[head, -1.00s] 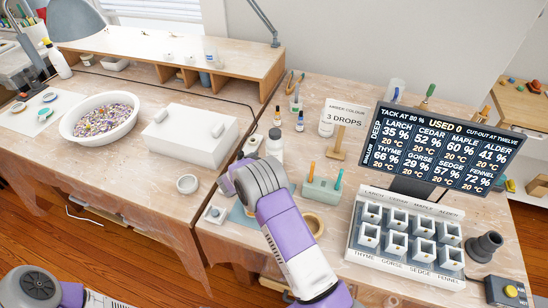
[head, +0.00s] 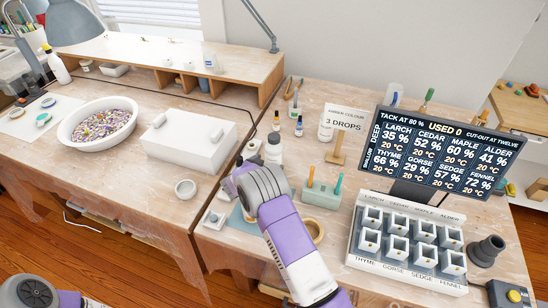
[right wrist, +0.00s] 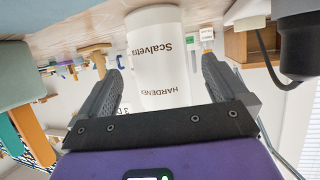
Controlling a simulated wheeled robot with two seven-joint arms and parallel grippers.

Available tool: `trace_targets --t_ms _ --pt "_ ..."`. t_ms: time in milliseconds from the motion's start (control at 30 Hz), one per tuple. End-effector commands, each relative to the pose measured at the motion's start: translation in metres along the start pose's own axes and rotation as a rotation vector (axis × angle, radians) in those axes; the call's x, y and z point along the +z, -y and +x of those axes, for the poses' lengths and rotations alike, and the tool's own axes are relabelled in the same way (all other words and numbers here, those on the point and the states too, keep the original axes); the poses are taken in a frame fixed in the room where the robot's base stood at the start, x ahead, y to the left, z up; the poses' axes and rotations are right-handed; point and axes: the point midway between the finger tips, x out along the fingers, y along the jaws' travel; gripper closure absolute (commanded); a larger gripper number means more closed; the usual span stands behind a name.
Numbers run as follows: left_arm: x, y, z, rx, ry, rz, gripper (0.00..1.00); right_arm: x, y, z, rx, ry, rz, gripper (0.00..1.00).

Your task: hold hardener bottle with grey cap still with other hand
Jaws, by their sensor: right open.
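A white bottle lettered "Scalvetra" and "HARDENER" (right wrist: 160,50) fills the middle of the right wrist view, which looks upside down. It stands between the two spread fingers of my right gripper (right wrist: 160,88), with no clear contact seen. Its cap is out of sight there. In the head view, a white bottle with a dark cap (head: 273,152) stands just behind my right wrist and looks like the same one. My right gripper's fingers are mostly hidden by the wrist in that view. My left gripper is out of view.
A green block with upright sticks (head: 321,194), a tape roll (head: 314,230) and a "3 DROPS" sign (head: 345,118) stand right of my wrist. A display (head: 445,148) rises behind the tray of white cups (head: 365,262). Small dropper bottles (head: 299,128) stand behind the bottle.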

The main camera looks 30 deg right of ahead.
Motion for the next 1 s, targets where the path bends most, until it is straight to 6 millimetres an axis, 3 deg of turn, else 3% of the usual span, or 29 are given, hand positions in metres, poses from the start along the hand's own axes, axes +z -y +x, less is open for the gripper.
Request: trace_targets --t_ms 300,733,1000 --pt "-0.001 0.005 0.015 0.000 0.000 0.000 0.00 -0.004 0.000 0.045 0.002 -0.001 0.001 0.00" --pt "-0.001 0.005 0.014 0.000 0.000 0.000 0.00 -0.005 0.000 0.050 0.001 0.000 0.000 0.00" --pt "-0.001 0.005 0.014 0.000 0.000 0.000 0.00 -0.005 0.000 0.050 0.001 0.000 0.000 0.41"
